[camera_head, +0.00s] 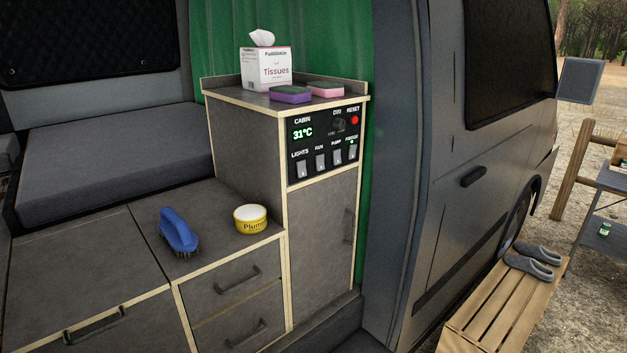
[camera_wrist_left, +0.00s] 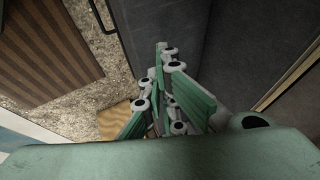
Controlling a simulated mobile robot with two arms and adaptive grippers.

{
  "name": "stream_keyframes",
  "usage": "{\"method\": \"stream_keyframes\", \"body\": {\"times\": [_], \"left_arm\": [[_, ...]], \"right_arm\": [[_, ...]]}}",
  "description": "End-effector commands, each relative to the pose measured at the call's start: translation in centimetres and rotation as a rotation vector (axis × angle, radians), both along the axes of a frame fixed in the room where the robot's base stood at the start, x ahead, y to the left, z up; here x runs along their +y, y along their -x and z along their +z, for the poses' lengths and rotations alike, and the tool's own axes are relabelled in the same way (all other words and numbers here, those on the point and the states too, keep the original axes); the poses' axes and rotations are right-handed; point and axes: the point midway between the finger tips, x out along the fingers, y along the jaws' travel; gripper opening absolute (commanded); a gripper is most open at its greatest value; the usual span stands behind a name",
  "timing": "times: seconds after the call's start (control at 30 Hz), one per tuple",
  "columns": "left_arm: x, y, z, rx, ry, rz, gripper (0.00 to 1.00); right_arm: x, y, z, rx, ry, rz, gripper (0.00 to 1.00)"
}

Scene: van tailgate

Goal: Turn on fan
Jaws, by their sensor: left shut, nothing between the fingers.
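The black control panel (camera_head: 326,144) is set in the upper front of the tall cabinet. It has a row of pale rocker switches under small labels. The second switch from the left (camera_head: 320,162) sits under a blurred label that may read FAN; I cannot tell its position. A green light shows above the rightmost switch (camera_head: 352,152). The display (camera_head: 303,133) reads 31°C. My left gripper (camera_wrist_left: 165,62) shows in the left wrist view, its fingers shut with nothing between them. Neither gripper shows in the head view, and the panel is not visible in the wrist view.
A tissue box (camera_head: 266,68), a purple sponge (camera_head: 290,94) and a pink sponge (camera_head: 326,89) lie on the cabinet top. A blue brush (camera_head: 178,231) and a yellow tin (camera_head: 250,219) are on the lower counter.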

Motion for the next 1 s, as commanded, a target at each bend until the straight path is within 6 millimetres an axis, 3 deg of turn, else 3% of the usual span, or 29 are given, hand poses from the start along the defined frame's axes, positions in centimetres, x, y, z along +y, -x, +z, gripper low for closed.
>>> {"method": "stream_keyframes", "body": {"times": [0.43,0.57,0.67,0.8,1.0], "left_arm": [[0.0,0.0,0.0,0.000,0.000,0.000,0.00],[0.4,1.6,-1.6,0.034,0.014,0.023,0.00],[1.2,5.3,-4.8,0.100,0.047,0.080,0.00],[2.8,13.7,-10.5,0.232,0.112,0.217,0.00],[5.2,26.2,-15.7,0.393,0.175,0.436,0.00]], "right_arm": [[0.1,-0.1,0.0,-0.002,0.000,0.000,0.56],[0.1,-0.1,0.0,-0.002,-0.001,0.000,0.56],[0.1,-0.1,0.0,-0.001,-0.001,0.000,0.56],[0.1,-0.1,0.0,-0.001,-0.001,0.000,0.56],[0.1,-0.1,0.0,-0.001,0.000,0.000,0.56]]}}
